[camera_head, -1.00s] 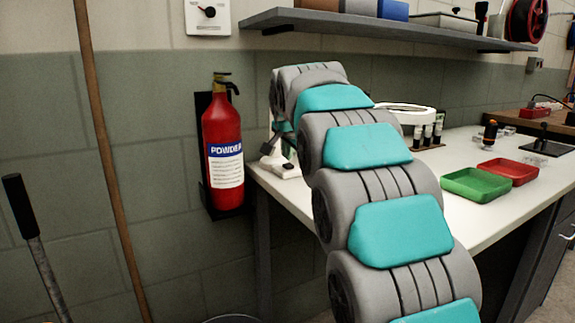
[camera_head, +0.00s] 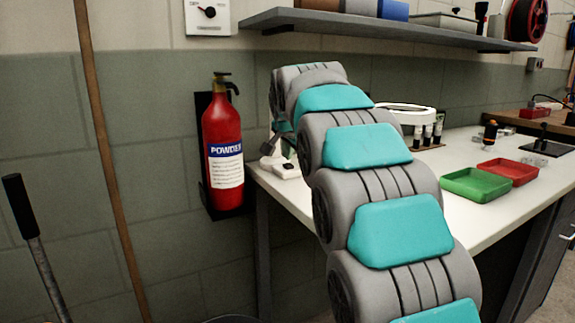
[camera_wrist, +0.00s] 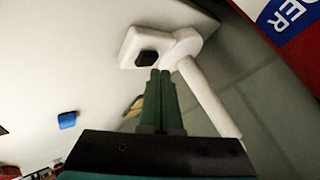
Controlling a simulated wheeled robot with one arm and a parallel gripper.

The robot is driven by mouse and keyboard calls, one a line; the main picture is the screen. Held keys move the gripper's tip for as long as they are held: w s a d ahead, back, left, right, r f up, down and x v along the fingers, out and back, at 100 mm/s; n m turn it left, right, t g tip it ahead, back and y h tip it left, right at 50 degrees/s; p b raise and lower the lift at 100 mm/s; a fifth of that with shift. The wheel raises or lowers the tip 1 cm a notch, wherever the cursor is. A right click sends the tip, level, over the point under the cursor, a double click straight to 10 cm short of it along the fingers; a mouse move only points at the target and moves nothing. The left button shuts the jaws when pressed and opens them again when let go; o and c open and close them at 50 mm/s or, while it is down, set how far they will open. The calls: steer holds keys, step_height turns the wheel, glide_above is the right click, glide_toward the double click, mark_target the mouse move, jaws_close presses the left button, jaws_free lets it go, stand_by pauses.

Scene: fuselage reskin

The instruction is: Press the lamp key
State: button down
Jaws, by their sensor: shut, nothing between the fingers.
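The lamp's white base (camera_wrist: 133,45) carries a dark key (camera_wrist: 147,57) in the wrist view. A white lamp arm (camera_wrist: 205,95) rises from beside the key. My gripper (camera_wrist: 160,72) is shut and empty, its green fingertips together just below and right of the key in that picture. I cannot tell whether the tips touch it. In the head view, the lamp base (camera_head: 287,170) sits at the near left corner of the white bench, and my arm hides much of the lamp. The ring-shaped lamp head (camera_head: 408,108) shows behind my arm.
A red fire extinguisher (camera_head: 222,145) hangs on the wall left of the bench (camera_head: 460,215). A grey shelf (camera_head: 390,25) runs above. Green (camera_head: 476,185) and red (camera_head: 508,171) trays and small dark bottles (camera_head: 427,134) stand on the bench. A blue object (camera_wrist: 67,120) lies farther off.

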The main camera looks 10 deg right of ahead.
mark_target(288, 166)
steer(key=shift+f, duration=0.1)
stand_by(0.3)
steer(key=shift+f, duration=0.35)
steer(key=shift+f+b, duration=0.2)
steer(key=shift+b, duration=0.15)
stand_by(0.3)
steer(key=shift+r, duration=0.1)
steer(key=shift+r+p, duration=0.3)
steer(key=shift+r, duration=0.3)
step_height(288, 166, up, 6)
steer(key=p, duration=0.3)
stand_by(0.4)
